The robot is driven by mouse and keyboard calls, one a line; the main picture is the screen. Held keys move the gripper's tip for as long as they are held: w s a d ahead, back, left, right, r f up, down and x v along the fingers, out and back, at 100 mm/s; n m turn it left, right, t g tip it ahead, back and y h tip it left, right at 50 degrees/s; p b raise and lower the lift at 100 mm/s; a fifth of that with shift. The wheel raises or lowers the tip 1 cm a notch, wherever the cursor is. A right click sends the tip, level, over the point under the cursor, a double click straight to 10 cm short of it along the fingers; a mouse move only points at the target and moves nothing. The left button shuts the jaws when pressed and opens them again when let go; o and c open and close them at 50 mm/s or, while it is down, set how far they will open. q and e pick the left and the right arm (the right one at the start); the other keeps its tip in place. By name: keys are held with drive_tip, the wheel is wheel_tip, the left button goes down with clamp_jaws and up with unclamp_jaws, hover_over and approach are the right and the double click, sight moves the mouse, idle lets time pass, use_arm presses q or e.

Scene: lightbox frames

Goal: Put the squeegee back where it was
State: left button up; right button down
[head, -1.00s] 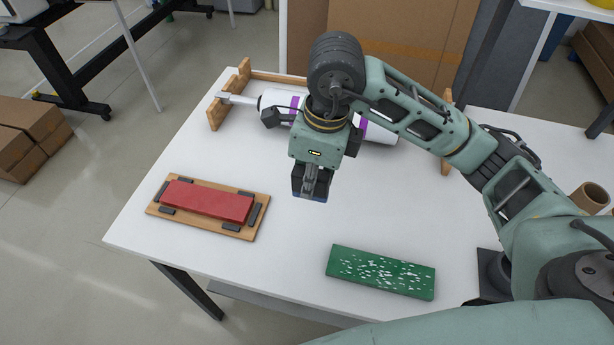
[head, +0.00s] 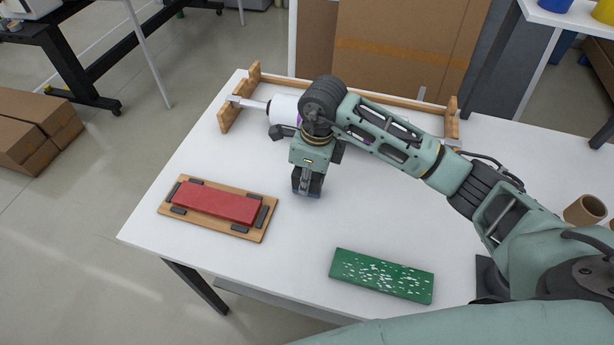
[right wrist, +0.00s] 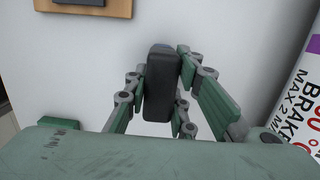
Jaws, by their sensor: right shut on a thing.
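My right gripper (head: 307,172) is shut on the squeegee (head: 306,187), a small black block with a blue lower edge. It holds the squeegee over the white table (head: 350,225), right of the red block's board and in front of the white roller. In the right wrist view the squeegee (right wrist: 161,85) sits between the two fingers (right wrist: 161,98) with white tabletop behind it. Whether its edge touches the table cannot be told. My left gripper is out of view.
A red block (head: 215,203) lies on a wooden board (head: 262,232) with dark corner pieces. A green white-speckled block (head: 382,275) lies at the front. A white roller (head: 283,108) rests in a wooden rack (head: 236,115) behind the gripper. Brown tubes (head: 585,209) stand at right.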

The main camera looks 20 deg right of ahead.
sight(313, 175)
drive_tip(key=shift+f, duration=0.1)
drive_tip(key=c, duration=1.6)
unclamp_jaws()
drive_tip(key=shift+o, duration=0.6)
drive_tip(key=shift+r, duration=0.55)
drive_tip(key=r+b, duration=0.1)
drive_tip(key=r, duration=0.2)
drive_tip(key=r+b, duration=0.1)
drive_tip(key=r, duration=0.3)
drive_tip(key=d+r+b, duration=0.1)
drive_tip(key=r, duration=0.3)
drive_tip(key=shift+s+d+r, duration=0.1)
drive_tip(key=shift+s, duration=0.3)
